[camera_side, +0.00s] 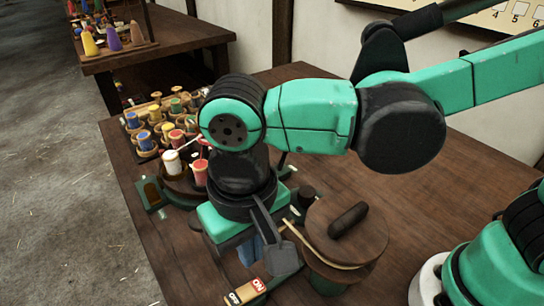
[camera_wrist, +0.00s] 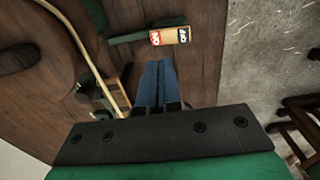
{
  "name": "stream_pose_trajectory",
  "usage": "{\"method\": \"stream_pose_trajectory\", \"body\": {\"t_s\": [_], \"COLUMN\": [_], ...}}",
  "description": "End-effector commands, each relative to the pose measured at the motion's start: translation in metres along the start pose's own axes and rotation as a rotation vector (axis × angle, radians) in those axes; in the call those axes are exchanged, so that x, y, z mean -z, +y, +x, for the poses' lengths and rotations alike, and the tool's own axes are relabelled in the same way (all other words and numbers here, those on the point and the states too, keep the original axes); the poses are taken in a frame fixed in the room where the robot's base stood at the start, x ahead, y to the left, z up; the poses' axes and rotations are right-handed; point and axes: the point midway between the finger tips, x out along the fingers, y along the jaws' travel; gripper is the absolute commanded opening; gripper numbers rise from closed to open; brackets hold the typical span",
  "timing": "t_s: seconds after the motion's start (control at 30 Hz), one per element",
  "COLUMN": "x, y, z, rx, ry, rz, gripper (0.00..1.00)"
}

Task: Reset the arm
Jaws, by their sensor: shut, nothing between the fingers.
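My gripper (camera_side: 250,252) points down over the wooden table, left of the round wooden lid, and is mostly hidden by my green wrist and a dark bracket in the side view. In the wrist view my gripper's two blue fingers (camera_wrist: 157,80) lie together with nothing seen between them. A small wooden block marked ON and OFF (camera_side: 245,292) is at the table's front, beside the fingers. It also shows in the wrist view (camera_wrist: 170,36), just beyond the fingertips.
A round wooden lid with a dark handle (camera_side: 347,235) tops a green drum close to my gripper. A spool carousel (camera_side: 182,183) and several colored spools (camera_side: 150,125) stand behind. A second table (camera_side: 170,45) holds cones. Bare tabletop (camera_side: 455,165) lies at the right.

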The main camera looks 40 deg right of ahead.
Motion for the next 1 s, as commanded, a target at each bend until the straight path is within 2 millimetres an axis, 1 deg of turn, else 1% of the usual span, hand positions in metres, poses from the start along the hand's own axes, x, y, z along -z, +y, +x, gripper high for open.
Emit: {"method": "stream_pose_trajectory", "body": {"t_s": [0.1, 0.37, 0.47, 0.57, 0.67, 0.7, 0.73, 0.8, 0.9, 1.0], "x": [0.0, 0.0, 0.004, 0.018, 0.037, 0.043, 0.048, 0.054, 0.058, 0.058], "y": [0.0, 0.0, 0.006, 0.029, 0.069, 0.088, 0.102, 0.133, 0.172, 0.2], "z": [-0.005, -0.006, -0.007, -0.011, -0.016, -0.017, -0.018, -0.02, -0.02, -0.019], "rx": [0.0, 0.0, 0.011, 0.05, 0.101, 0.115, 0.121, 0.12, 0.089, 0.046], "ry": [0.0, 0.0, 0.01, 0.057, 0.156, 0.208, 0.25, 0.346, 0.468, 0.556], "rz": [0.0, 0.0, 0.004, 0.012, 0.019, 0.021, 0.021, 0.02, 0.018, 0.012], "gripper": [0.0, 0.0, 0.0, 0.0, 0.0, 0.0, 0.0, 0.0, 0.0, 0.0]}}
